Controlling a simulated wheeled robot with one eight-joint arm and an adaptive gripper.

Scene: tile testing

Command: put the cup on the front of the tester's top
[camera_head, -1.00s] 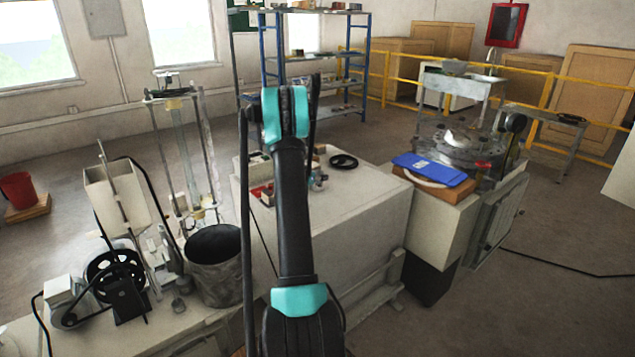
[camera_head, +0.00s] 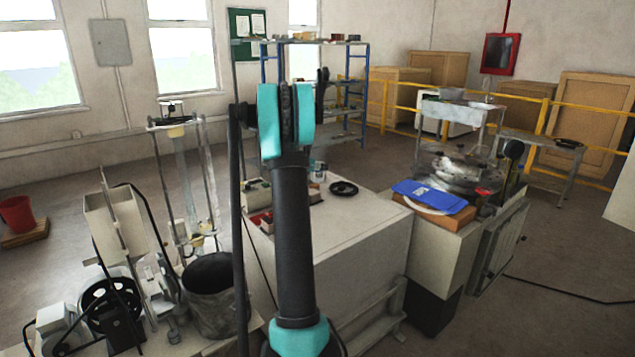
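My arm (camera_head: 294,230) rises through the middle of the head view, black with teal joints. My gripper does not show; the arm's upper joint hides what lies behind it. A small cup-like, grey-white item (camera_head: 318,169) stands on the white cabinet (camera_head: 350,225), just right of the arm and partly covered by it. It is too small to tell for sure whether it is the cup. A machine with a round metal top (camera_head: 455,172) stands at the right and may be the tester; I cannot tell for certain.
A blue folder (camera_head: 430,195) lies on a brown box (camera_head: 458,217) beside the round machine. A black ring (camera_head: 343,188) lies on the cabinet. A dark bucket (camera_head: 210,285) and a wheeled device (camera_head: 105,305) stand at lower left. Open floor (camera_head: 560,235) lies at right.

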